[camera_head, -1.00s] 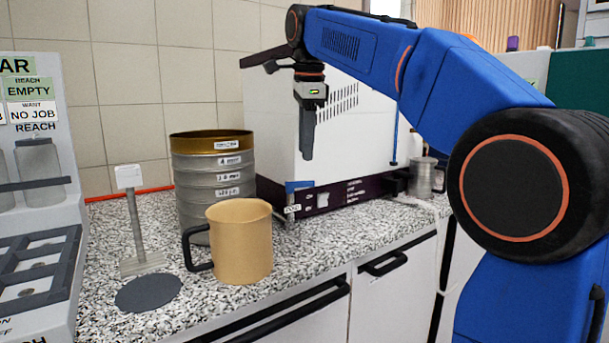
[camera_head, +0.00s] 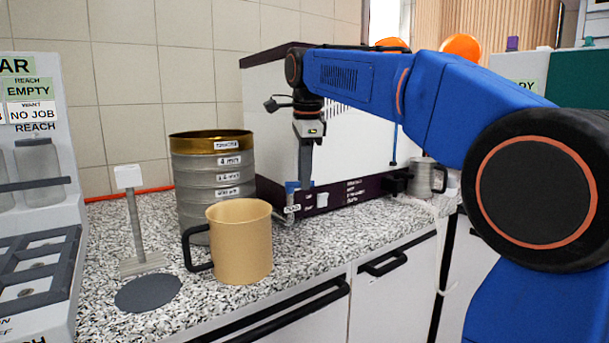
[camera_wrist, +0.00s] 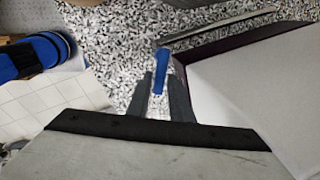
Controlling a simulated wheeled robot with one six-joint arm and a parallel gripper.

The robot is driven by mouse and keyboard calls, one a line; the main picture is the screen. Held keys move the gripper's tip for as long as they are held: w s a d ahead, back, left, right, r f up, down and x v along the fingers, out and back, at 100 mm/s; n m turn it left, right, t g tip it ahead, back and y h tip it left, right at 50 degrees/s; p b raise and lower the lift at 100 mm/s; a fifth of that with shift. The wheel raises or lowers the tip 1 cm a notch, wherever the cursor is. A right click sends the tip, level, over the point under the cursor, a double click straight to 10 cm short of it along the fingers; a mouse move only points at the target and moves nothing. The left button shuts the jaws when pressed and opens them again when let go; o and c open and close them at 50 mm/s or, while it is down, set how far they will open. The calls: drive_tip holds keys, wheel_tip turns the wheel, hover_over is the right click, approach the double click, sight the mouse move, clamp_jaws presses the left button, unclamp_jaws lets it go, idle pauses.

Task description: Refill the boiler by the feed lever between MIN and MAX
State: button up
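A blue lever (camera_head: 291,187) with a small white label stands low at the front left corner of the white boxy machine (camera_head: 350,125). My gripper (camera_head: 305,186) points straight down beside it in the head view. In the wrist view the blue lever (camera_wrist: 161,68) lies between my fingertips (camera_wrist: 160,80). The fingers look apart, with a narrow gap beside the lever, so the gripper appears open around it. A thin vertical blue tube (camera_head: 394,146) shows at the machine's right; I cannot read MIN or MAX marks.
A tan mug (camera_head: 242,245) and a sieve stack (camera_head: 205,175) stand left of the gripper on the speckled counter. A metal cup (camera_head: 428,176) stands at the machine's right. A post with a white head (camera_head: 135,220), a dark disc (camera_head: 148,292) and a grey rack (camera_head: 38,265) are further left.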

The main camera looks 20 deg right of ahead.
clamp_jaws()
drive_tip(key=shift+w+n+y, duration=0.15)
drive_tip(key=shift+w+n, duration=0.15)
drive_tip(key=shift+n, duration=0.65)
drive_tip(key=shift+w+n+y, duration=0.15)
drive_tip(key=shift+w+n, duration=0.15)
drive_tip(key=shift+n, duration=0.65)
drive_tip(key=o, duration=0.5)
unclamp_jaws()
